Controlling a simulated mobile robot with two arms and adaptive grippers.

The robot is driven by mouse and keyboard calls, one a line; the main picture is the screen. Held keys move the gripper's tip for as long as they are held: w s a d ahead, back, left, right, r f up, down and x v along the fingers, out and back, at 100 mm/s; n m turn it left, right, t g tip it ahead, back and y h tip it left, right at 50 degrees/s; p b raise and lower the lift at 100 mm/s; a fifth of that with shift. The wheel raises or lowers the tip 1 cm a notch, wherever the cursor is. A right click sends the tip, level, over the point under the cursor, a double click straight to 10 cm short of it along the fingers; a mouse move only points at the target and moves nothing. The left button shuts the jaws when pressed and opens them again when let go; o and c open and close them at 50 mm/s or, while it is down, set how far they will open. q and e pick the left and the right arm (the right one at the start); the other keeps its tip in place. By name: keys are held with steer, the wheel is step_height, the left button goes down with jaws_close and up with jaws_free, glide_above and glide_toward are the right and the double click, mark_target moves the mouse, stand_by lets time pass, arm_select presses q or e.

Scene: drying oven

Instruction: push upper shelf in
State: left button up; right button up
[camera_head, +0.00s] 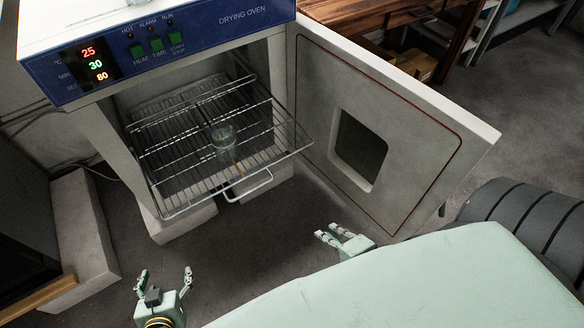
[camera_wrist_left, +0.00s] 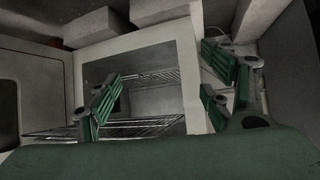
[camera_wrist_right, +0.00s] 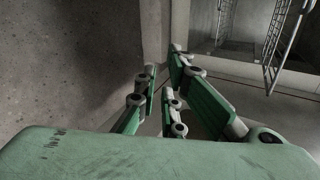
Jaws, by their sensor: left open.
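The upper shelf (camera_head: 168,184) is a wire rack that sticks out of the front of the open drying oven (camera_head: 104,143). It has a wire loop handle (camera_head: 262,186) at its front edge. A small glass beaker (camera_head: 224,140) shows among the wires; I cannot tell for certain which rack it stands on. My left gripper (camera_head: 164,275) is open and empty, below and left of the rack in the head view. In the left wrist view its fingers are spread before the oven opening. My right gripper (camera_head: 328,234) is apart from the rack, right of the handle; its fingers are close together and hold nothing.
The oven door (camera_head: 416,150) with its window stands wide open at the right, beside my right gripper. Other wire racks show inside the oven. A block (camera_head: 68,240) stands at the left, and a wooden table (camera_head: 400,12) is behind the door.

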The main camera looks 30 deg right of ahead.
steer(key=w+r+m+t+b, duration=0.1)
steer(key=m, duration=0.1)
steer(key=w+r+m+t+b, duration=0.1)
steer(key=r+m+b, duration=0.1)
steer(key=w+r+m+t+b, duration=0.1)
steer(key=m, duration=0.1)
steer(key=shift+w+d+r+m+b, duration=0.1)
steer(key=shift+w+r+m+b, duration=0.25)
steer(key=shift+w+r+m, duration=0.05)
jaws_close()
steer(key=m+t+b, duration=0.3)
steer(key=m+b, duration=0.2)
steer(key=m, duration=0.5)
glide_toward(287, 157)
arm_select(q)
step_height(287, 157, up, 27)
steer(key=w+d+t+h, duration=0.1)
steer(key=w+t+h, duration=0.1)
steer(key=t, duration=0.6)
steer(key=shift+w+d+f+h+b, duration=0.15)
steer(key=shift+w+d+h+b, duration=0.15)
steer(key=shift+d+b, duration=0.1)
arm_select(e)
steer(key=shift+w+f, duration=0.2)
steer(key=shift+w, duration=3.25)
